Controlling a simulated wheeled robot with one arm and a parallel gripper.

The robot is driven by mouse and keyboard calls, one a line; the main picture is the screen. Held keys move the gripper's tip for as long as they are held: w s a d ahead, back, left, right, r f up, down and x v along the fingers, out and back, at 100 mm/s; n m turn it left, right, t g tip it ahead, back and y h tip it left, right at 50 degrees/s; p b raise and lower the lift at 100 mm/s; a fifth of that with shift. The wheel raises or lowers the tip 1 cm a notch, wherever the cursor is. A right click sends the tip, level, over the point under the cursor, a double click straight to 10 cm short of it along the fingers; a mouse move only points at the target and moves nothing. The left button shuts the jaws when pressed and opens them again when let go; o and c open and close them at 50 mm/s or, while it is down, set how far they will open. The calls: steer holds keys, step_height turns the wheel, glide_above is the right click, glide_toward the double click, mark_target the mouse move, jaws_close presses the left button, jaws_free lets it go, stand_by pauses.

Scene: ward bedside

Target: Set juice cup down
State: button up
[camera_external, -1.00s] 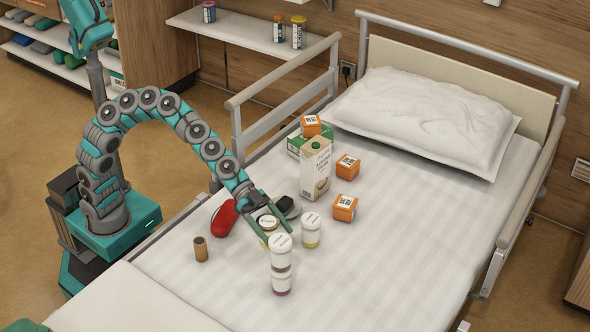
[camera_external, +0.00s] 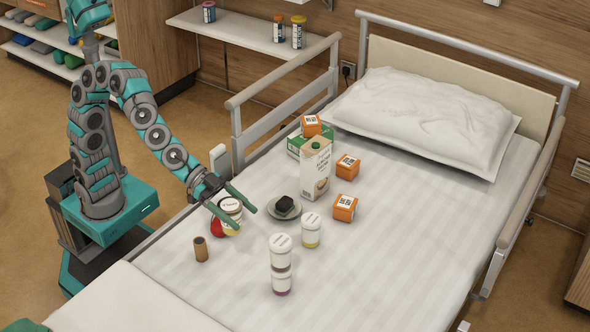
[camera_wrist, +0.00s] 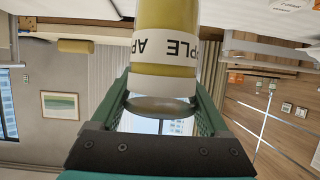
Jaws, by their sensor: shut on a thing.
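My gripper (camera_external: 244,221) is shut on a juice cup (camera_external: 231,207) with a white lid and yellow contents, over the left part of the bed. In the wrist view the cup (camera_wrist: 165,75) stands between the teal fingers, its white label reading "APPLE" upside down in the picture; its bottom end is cut off. I cannot tell whether it touches the bed. Another yellow juice cup (camera_external: 311,231) stands upright to the right.
A red object (camera_external: 216,228) is partly hidden behind the held cup, and a brown cylinder (camera_external: 201,249) stands nearby. A small plate (camera_external: 297,213) holds a dark item. A carton (camera_external: 315,170) and orange boxes (camera_external: 344,208) stand farther back. The bed's front right is clear.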

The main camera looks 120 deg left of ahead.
steer(key=shift+s+a+r+n+y+b, duration=0.15)
steer(key=shift+a+r+n+y+b, duration=0.4)
steer(key=shift+n+y, duration=0.35)
steer(key=shift+s+a+n+y+b, duration=0.35)
steer(key=shift+s+n+y+b, duration=0.4)
steer(key=shift+y, duration=0.25)
steer(key=s+a+f+n+g+y+b, duration=0.2)
steer(key=s+f+n+g+y+b, duration=0.1)
steer(key=s, duration=0.5)
steer(key=s+a+f+n+g+y+b, duration=0.2)
steer(key=s+a+f+n+y+b, duration=0.15)
steer(key=s, duration=0.45)
steer(key=s+a+f+n+g+y+b, duration=0.2)
steer(key=s+f+n+g, duration=0.15)
steer(key=s, duration=0.45)
steer(key=shift+d+f+b, duration=0.2)
steer(key=shift+f+b, duration=1.15)
steer(key=shift+f, duration=2.75)
